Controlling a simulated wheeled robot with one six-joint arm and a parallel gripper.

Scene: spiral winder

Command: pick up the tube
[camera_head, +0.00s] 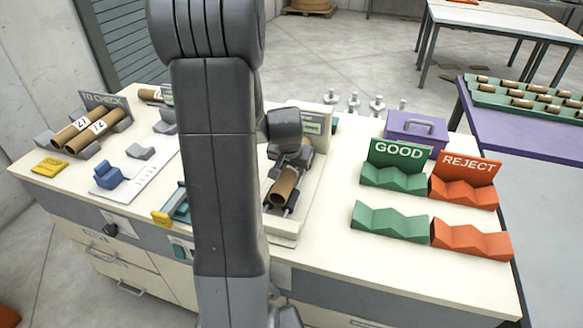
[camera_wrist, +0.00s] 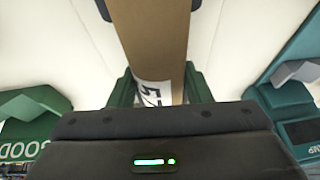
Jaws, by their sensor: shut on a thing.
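The tube (camera_head: 285,183) is a brown cardboard cylinder over the pale bench device (camera_head: 285,230) at the middle of the bench. Its near end is open toward the head camera. In the wrist view the tube (camera_wrist: 152,45) runs from the top edge down to my gripper's dark body, with a white numbered label on it. My gripper (camera_head: 281,197) is shut on the tube, its dark fingers on either side. My arm hides part of the bench device. I cannot tell whether the tube touches the device.
Two more tubes (camera_head: 92,130) lie in the TO CHECK holder at the left. The green GOOD rack (camera_head: 393,180) and orange REJECT rack (camera_head: 464,192) stand at the right, looking empty. A purple box (camera_head: 416,131) is behind them. Bare bench lies between the device and racks.

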